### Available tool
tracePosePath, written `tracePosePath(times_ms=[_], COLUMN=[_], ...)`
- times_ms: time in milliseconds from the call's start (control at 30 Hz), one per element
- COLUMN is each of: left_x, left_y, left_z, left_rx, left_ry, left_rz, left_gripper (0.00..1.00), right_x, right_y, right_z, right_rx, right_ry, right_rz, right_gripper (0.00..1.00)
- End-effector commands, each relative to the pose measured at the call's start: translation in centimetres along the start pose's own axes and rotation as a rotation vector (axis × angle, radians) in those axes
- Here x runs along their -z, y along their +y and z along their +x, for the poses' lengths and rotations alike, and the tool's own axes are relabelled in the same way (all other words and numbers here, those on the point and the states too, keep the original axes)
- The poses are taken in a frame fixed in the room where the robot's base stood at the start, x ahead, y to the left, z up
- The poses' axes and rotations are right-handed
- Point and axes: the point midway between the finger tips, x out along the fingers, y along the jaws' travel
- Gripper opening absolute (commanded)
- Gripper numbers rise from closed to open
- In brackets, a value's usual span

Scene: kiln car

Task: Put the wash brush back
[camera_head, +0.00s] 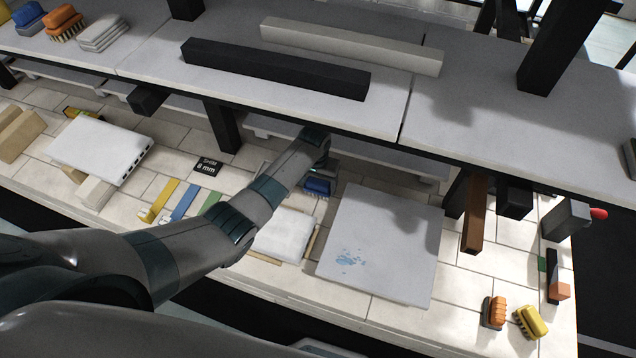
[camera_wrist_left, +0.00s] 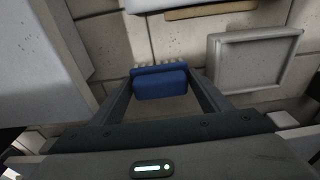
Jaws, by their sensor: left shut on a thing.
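My left gripper (camera_head: 319,172) reaches in from the left, under the edge of the upper shelf. It is shut on a blue brush (camera_head: 319,187) with pale bristles. In the left wrist view the blue brush (camera_wrist_left: 160,84) sits between the two fingers, its bristles pointing away from the palm. An orange brush (camera_head: 494,312) and a yellow brush (camera_head: 530,322) lie side by side at the lower right of the tiled deck. Another blue brush (camera_head: 31,18) and an orange-brown one (camera_head: 65,24) rest on the upper shelf at the far left. My right gripper is not in view.
A large pale slab (camera_head: 385,245) with blue stains lies right of my left gripper, and a smaller white slab (camera_head: 284,235) lies below it. Dark posts (camera_head: 221,124) and the upper shelf (camera_head: 150,70) overhang the deck. A brown bar (camera_head: 475,213) juts out at right.

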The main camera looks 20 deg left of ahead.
Motion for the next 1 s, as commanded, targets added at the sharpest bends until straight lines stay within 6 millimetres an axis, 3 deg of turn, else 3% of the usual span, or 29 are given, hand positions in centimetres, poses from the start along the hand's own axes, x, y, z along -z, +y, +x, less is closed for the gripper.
tracePosePath(times_ms=[1000], left_x=[-0.06], left_y=[-0.01], left_z=[0.69], left_rx=[0.000], left_ry=[0.001], left_rz=[0.000], left_gripper=[0.38], right_x=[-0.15], right_y=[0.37], right_z=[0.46], right_rx=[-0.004], right_ry=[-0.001], right_rz=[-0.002], right_gripper=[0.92])
